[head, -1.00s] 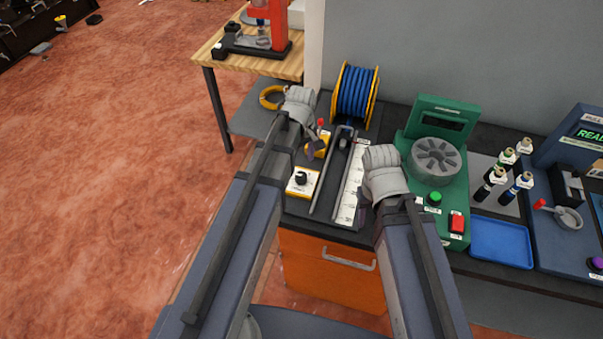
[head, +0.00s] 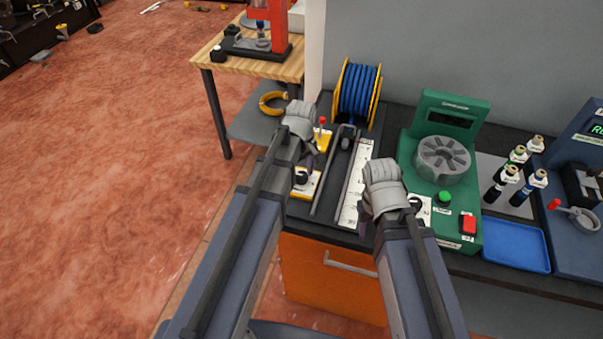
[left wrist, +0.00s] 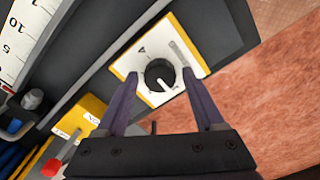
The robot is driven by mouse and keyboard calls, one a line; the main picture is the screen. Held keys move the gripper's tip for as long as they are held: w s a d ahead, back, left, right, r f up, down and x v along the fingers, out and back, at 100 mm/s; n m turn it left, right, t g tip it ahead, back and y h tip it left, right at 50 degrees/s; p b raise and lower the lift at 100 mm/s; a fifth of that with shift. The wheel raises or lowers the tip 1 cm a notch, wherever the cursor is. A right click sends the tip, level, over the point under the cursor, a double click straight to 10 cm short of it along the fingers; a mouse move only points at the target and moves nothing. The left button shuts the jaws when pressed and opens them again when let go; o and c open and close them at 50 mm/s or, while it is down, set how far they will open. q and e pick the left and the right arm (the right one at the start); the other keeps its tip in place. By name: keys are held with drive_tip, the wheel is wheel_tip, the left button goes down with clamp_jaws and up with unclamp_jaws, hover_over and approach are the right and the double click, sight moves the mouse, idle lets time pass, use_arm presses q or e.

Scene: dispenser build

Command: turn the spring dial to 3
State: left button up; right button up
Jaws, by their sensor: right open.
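The dial I take for the spring dial is a round black knob (left wrist: 158,73) with a white pointer line, on a white plate with yellow edges (left wrist: 192,47). In the head view the knob (head: 301,178) is at the left front of the black bench. My left gripper (left wrist: 160,74) is open, with one purple fingertip on each side of the knob; I cannot tell whether they touch it. The pointer slants to the lower right in the left wrist view. A dark triangular mark shows on the plate; no number is legible. My right gripper (head: 363,222) is open over the bench front, partly hidden by its wrist.
A ruler strip (head: 354,188) and dark rail lie right of the dial. A yellow block with a red-tipped lever (head: 322,131) stands behind it. The blue hose reel (head: 358,90) is further back. The green machine (head: 445,120) and blue tray (head: 517,246) are to the right.

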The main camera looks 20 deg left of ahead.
use_arm(q)
clamp_jaws()
idle(0.3)
drive_tip(key=shift+m, duration=0.3)
drive_tip(key=m, duration=0.4)
drive_tip(key=shift+m, duration=0.4)
drive_tip(key=m, duration=1.2)
drive_tip(key=shift+m, duration=0.3)
drive_tip(key=m, duration=0.5)
drive_tip(key=shift+m, duration=0.3)
